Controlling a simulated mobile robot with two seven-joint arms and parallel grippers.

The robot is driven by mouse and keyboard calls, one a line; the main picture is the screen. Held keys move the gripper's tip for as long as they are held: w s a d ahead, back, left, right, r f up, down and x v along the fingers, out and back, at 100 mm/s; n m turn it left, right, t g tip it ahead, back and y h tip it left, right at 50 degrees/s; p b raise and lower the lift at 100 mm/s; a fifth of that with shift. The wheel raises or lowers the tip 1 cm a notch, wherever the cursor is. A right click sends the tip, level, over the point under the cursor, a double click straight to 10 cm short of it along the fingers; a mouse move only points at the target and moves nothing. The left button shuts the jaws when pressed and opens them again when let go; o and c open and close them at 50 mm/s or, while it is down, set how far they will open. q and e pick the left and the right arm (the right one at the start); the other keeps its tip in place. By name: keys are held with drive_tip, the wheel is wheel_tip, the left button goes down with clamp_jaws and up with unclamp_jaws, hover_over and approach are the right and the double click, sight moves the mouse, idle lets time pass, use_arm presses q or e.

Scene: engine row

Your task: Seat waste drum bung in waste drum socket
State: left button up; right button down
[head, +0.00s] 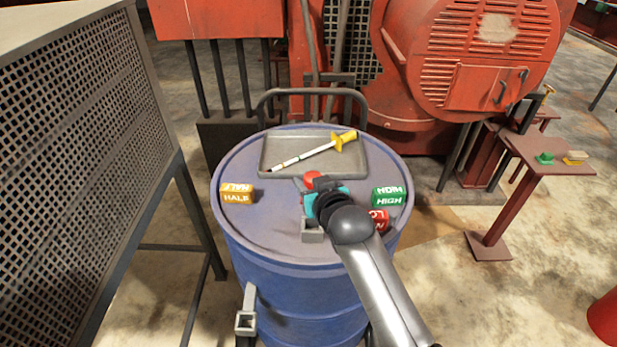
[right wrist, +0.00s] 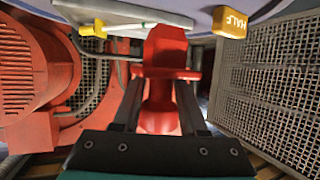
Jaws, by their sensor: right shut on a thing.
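The red waste drum bung (head: 312,177) is in my right gripper (head: 318,187), over the lid of the blue waste drum (head: 265,225). In the right wrist view the bung (right wrist: 165,50) stands between the two dark fingers of the right gripper (right wrist: 160,80), which are shut on it. Whether the bung touches the lid cannot be told. My left gripper is not in view.
A grey tray (head: 280,145) with a yellow-handled stick (head: 342,139) lies at the lid's back. A yellow HALF block (head: 236,195), green HIGH block (head: 388,196) and red block (head: 379,219) sit on the lid. A mesh panel (head: 75,150) stands left; red machinery (head: 450,60) is behind.

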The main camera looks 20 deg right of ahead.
drive_tip(key=shift+f+b, duration=2.4)
drive_tip(key=shift+f, duration=2.05)
drive_tip(key=shift+c, duration=1.8)
unclamp_jaws()
drive_tip(key=shift+s, duration=0.1)
drive_tip(key=v, duration=1.5)
